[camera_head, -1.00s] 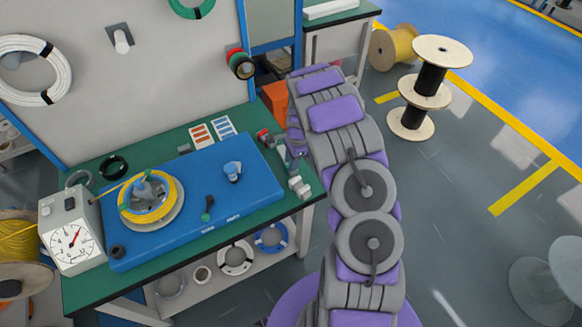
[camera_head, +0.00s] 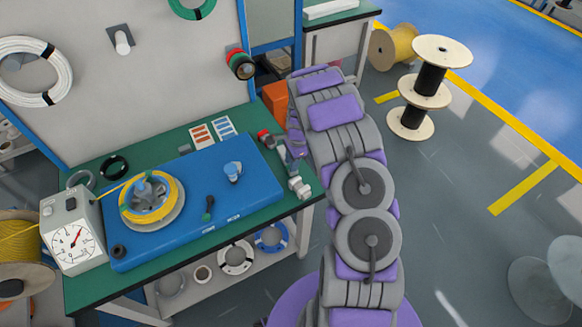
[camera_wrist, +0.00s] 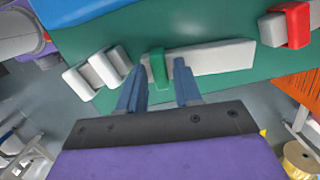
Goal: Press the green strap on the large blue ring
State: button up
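A small green strap (camera_wrist: 157,68) sits around a light grey bar (camera_wrist: 222,57) on the green bench top in the wrist view. My gripper (camera_wrist: 158,70) is open, its two blue-grey fingers apart, with the strap between the fingertips in the picture. I cannot tell whether they touch it or the bar. In the head view, a blue ring (camera_head: 271,238) with pale bands is on the shelf below the bench. A yellow coil (camera_head: 129,212) with green bits sits on a round plate on the blue base. My arm partly hides the bench's right end.
White blocks (camera_wrist: 104,68) lie left of the bar, and a red-and-white piece (camera_wrist: 291,24) lies to its right. The blue base (camera_head: 185,217) fills much of the green bench (camera_head: 232,129). A dial box (camera_head: 71,236) stands at the left. An orange bin (camera_head: 276,101) is behind.

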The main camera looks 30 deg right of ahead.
jog(key=c, duration=0.6)
jog(key=shift+r+p, duration=1.65)
jog(key=shift+r, duration=2.35)
